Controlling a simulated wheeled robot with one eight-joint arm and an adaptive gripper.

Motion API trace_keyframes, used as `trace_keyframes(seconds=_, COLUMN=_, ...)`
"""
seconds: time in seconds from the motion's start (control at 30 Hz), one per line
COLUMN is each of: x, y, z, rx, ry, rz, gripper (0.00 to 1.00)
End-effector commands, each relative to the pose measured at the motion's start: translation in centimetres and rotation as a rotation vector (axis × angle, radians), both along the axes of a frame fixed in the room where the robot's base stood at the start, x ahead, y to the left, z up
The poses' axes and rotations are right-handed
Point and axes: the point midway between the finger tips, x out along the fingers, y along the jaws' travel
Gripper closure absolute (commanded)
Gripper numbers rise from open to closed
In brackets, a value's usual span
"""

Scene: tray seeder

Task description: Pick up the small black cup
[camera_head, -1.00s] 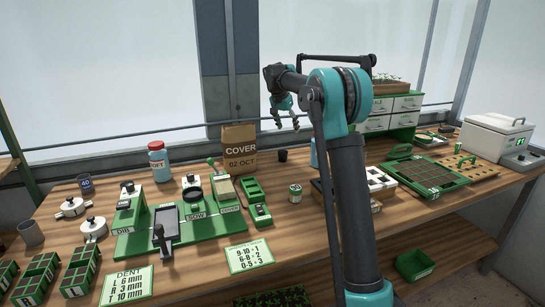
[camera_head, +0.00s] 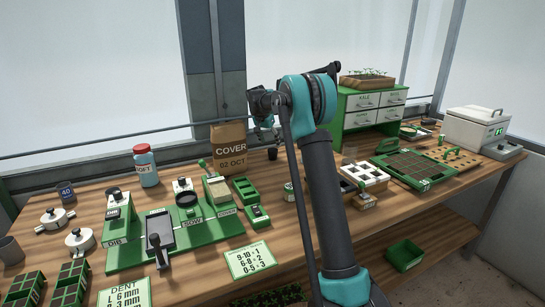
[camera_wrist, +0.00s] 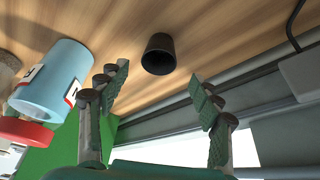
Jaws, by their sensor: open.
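The small black cup (camera_head: 272,154) stands on the wooden bench to the right of the brown COVER bag in the head view. In the wrist view the black cup (camera_wrist: 158,56) shows its dark open mouth, near the top middle. My gripper (camera_wrist: 161,86) is open and empty, with its two fingers spread left and right in that view. The cup appears in the gap beyond the fingertips, apart from both. In the head view my gripper (camera_head: 267,128) hangs above the cup, small and partly hidden by my arm.
The COVER bag (camera_head: 229,146) stands left of the cup. A green drawer cabinet (camera_head: 346,127) stands to the right. A rail runs behind the bench.

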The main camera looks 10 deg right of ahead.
Motion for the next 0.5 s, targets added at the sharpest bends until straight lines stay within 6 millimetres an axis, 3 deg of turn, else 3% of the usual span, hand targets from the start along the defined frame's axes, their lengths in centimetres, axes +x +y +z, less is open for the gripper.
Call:
trace_keyframes(seconds=0.27, x=0.4, y=-0.4, z=-1.4, rx=0.000, ry=0.000, rz=0.001, gripper=0.35)
trace_keyframes(seconds=0.5, x=1.3, y=-1.2, z=-4.4, rx=0.000, ry=0.000, rz=0.000, gripper=0.35)
